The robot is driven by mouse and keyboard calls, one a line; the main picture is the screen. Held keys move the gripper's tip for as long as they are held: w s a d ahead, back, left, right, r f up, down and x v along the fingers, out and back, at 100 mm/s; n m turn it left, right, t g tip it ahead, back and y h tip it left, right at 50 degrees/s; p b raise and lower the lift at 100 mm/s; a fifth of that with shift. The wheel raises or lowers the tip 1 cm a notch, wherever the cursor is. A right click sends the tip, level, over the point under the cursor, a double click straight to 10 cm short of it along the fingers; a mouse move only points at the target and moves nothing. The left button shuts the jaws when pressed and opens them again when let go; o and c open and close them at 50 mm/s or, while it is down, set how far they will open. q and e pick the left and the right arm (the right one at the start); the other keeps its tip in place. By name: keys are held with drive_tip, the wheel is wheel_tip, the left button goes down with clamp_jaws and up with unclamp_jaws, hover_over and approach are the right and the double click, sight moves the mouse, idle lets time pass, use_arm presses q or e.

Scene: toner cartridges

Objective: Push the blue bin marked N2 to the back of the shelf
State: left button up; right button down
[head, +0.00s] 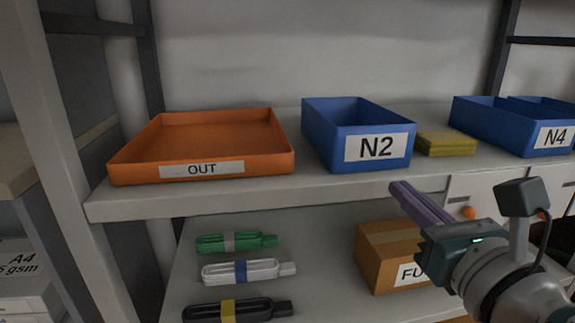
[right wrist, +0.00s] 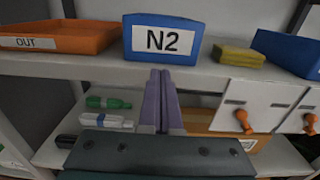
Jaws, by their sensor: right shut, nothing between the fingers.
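The blue bin marked N2 (head: 376,161) stands upright on the upper shelf (head: 250,191), its labelled front close to the shelf's front edge. In the head view it is right of the orange OUT tray. My right gripper (head: 398,188) is shut and empty, its purple fingers just below and in front of the bin. In the right wrist view the fingertips (right wrist: 160,74) point towards the lower edge of the N2 bin (right wrist: 161,54). I cannot tell whether they touch it; a gap seems to show in the head view. My left gripper is not in view.
The orange OUT tray (head: 202,182) stands left of the bin. A yellow pad (head: 446,144) lies close on its right, then the blue N4 bin (head: 520,138). Shelf room shows behind N2, before the wall.

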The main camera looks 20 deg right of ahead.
sight(373, 164)
drive_tip(key=x, duration=0.6)
drive_tip(key=shift+w+d, duration=0.15)
drive_tip(key=shift+w, duration=0.2)
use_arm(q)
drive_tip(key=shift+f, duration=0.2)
